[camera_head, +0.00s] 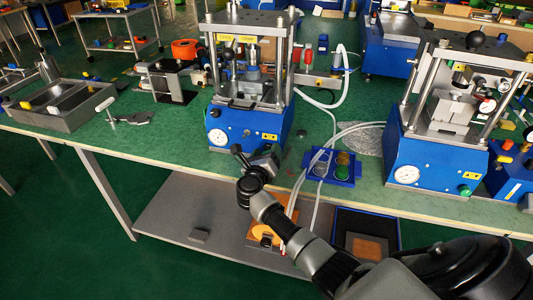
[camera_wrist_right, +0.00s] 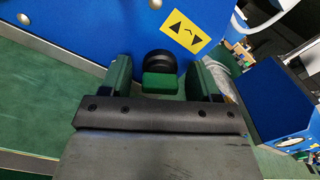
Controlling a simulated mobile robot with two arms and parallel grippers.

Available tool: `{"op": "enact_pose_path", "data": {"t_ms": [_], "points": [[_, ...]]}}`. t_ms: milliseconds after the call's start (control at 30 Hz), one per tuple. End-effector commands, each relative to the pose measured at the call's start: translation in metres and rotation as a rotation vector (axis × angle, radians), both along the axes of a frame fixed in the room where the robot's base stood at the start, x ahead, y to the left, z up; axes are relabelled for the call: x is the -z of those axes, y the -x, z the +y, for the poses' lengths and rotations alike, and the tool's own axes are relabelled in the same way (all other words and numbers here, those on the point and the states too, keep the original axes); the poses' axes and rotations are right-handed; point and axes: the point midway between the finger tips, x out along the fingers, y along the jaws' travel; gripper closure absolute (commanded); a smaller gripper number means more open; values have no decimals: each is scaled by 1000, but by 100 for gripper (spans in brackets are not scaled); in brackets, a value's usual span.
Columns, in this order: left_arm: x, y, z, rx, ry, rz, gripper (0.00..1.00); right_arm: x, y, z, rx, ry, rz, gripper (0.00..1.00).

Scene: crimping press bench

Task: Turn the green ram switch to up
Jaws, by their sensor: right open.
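The green ram switch (camera_wrist_right: 159,83) shows in the right wrist view as a green lever on a round black base, on the blue front of the middle press (camera_head: 232,118). A yellow label with black arrows (camera_wrist_right: 186,32) is above and right of it; this label also shows in the head view (camera_head: 270,136). My right gripper (camera_head: 256,154) is at the press front and hides the switch in the head view. In the wrist view its open fingers (camera_wrist_right: 160,66) stand either side of the switch, with gaps visible. I cannot tell the switch's setting. My left gripper is not in view.
A pressure gauge (camera_head: 218,137) is left of my right gripper on the same press. A blue tray with cups (camera_head: 345,181) and pale hoses (camera_head: 301,180) lie to the right. A second blue press (camera_head: 432,160) stands further right.

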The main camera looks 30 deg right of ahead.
Motion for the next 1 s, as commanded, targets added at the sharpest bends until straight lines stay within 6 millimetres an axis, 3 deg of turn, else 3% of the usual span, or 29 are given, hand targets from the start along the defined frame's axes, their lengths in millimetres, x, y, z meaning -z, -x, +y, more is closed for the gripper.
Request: {"op": "enact_pose_path", "data": {"t_ms": [100,433,767,1000], "points": [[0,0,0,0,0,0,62,0,0,0,0,1,1,38],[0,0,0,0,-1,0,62,0,0,0,0,1,1,87],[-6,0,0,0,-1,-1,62,-1,0,1,0,35,43,87],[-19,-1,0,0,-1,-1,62,-1,1,1,0,134,163,87]]}}
